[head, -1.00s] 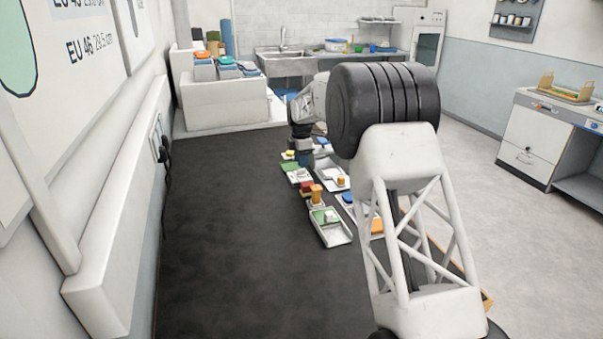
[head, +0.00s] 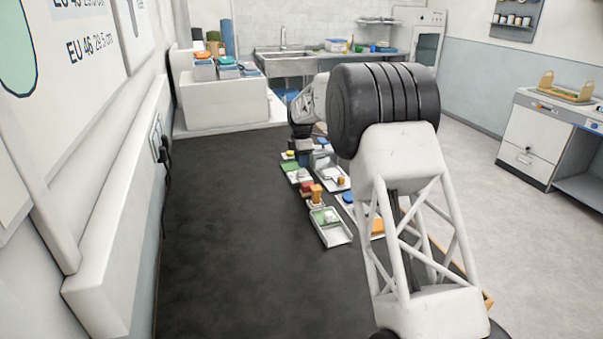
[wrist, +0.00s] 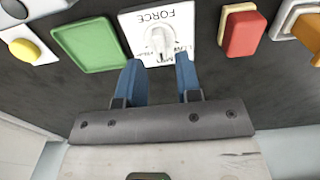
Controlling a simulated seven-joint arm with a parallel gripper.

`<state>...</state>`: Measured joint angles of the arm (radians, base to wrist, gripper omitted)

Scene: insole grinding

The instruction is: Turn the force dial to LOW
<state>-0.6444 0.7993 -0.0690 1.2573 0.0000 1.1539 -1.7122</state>
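The force dial (wrist: 159,40) shows in the wrist view as a pale knob on a white plate (wrist: 181,21) printed FORCE. The word LOW is partly readable at the plate's edge nearest my gripper. My gripper (wrist: 159,62) has two blue fingers, spread apart with a gap between them. The knob lies just beyond the fingertips, roughly in line with the gap, and nothing is visibly held. I cannot tell whether a fingertip touches the plate, or the knob's exact setting. In the head view my arm hides most of the gripper area, and I cannot make out the dial there.
In the wrist view a green pad (wrist: 90,45) lies left of the dial plate and a red block (wrist: 243,34) lies right. A yellow button (wrist: 24,50) is at far left. The head view shows several trays (head: 331,230) along the dark bench (head: 230,240), whose left part is clear.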

